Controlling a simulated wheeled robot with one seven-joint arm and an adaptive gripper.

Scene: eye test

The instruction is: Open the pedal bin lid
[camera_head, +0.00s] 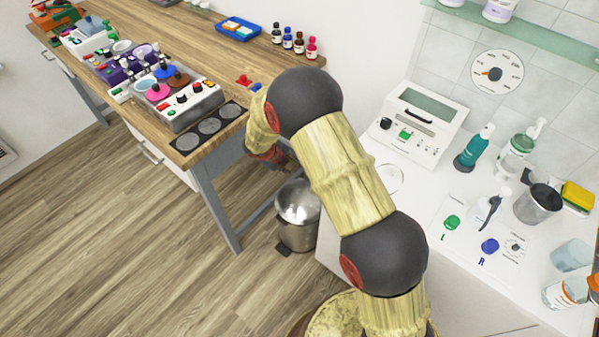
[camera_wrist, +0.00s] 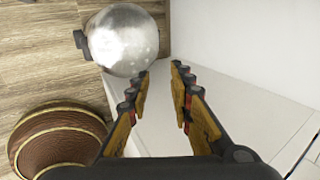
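The pedal bin (camera_head: 297,236) is a small silver metal bin on the wood floor, between the wooden bench and the white counter. Its shiny domed lid (camera_head: 297,202) looks shut, and my arm covers part of its right side. The dark pedal (camera_head: 283,250) sticks out low at the bin's front left. In the wrist view the lid (camera_wrist: 122,42) is at the upper left, with the dark pedal (camera_wrist: 80,41) at its left edge. My gripper (camera_wrist: 161,70) is open and empty, with its fingertips apart just below and right of the lid in that picture.
The wooden bench (camera_head: 226,140) with its grey leg (camera_head: 217,205) stands left of the bin. The white counter (camera_head: 415,185) is to the right, holding bottles, a white box (camera_head: 418,125) and knobs. The wood floor (camera_head: 130,240) at left is clear.

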